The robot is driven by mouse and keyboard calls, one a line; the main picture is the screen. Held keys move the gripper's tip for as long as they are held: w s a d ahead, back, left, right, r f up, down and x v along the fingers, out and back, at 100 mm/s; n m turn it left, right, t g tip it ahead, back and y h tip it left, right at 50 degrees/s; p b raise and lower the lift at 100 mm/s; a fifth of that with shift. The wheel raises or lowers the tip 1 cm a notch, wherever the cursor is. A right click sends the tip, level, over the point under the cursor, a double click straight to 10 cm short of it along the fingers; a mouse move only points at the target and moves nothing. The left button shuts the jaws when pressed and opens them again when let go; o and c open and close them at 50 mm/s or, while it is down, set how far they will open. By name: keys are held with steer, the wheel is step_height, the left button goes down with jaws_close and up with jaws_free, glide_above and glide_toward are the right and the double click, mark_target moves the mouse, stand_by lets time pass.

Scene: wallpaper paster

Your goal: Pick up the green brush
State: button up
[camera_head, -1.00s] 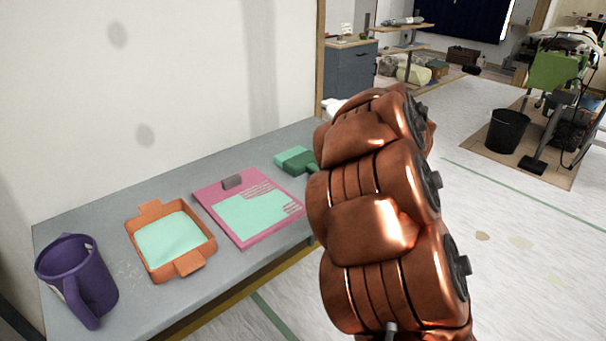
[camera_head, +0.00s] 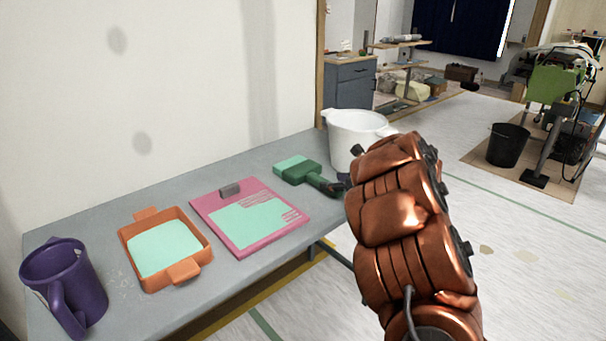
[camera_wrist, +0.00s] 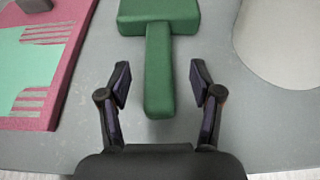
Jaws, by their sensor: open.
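The green brush (camera_head: 302,172) lies on the grey table, its pale-green end toward the wall and its handle toward the table's front edge. In the wrist view the brush (camera_wrist: 158,60) points its handle down between the two fingers of my gripper (camera_wrist: 160,85). The fingers are apart, one on each side of the handle, with a gap on both sides. In the head view my gripper (camera_head: 335,186) shows only partly at the handle's end, mostly hidden by my copper-coloured arm.
A white bucket (camera_head: 352,138) stands just right of the brush. A pink clipboard (camera_head: 205,208) lies to its left. Further left are an orange tray (camera_head: 190,270) and a purple jug (camera_head: 82,285). The grey table (camera_head: 105,215) meets the wall at the back.

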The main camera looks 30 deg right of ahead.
mark_target(325, 180)
steer(key=shift+x, duration=2.2)
steer(key=shift+a, duration=0.1)
jaws_close()
steer(key=shift+r, duration=0.1)
steer(key=shift+r, duration=1.45)
steer(key=shift+s+r, duration=0.2)
steer(key=shift+r, duration=0.05)
steer(key=s+a+r, duration=0.1)
steer(key=s+a, duration=0.4)
steer(key=s, duration=0.9)
steer(key=shift+s+a+r+b, duration=0.2)
steer(key=shift+s+a+b, duration=0.05)
steer(key=shift+s+b, duration=0.2)
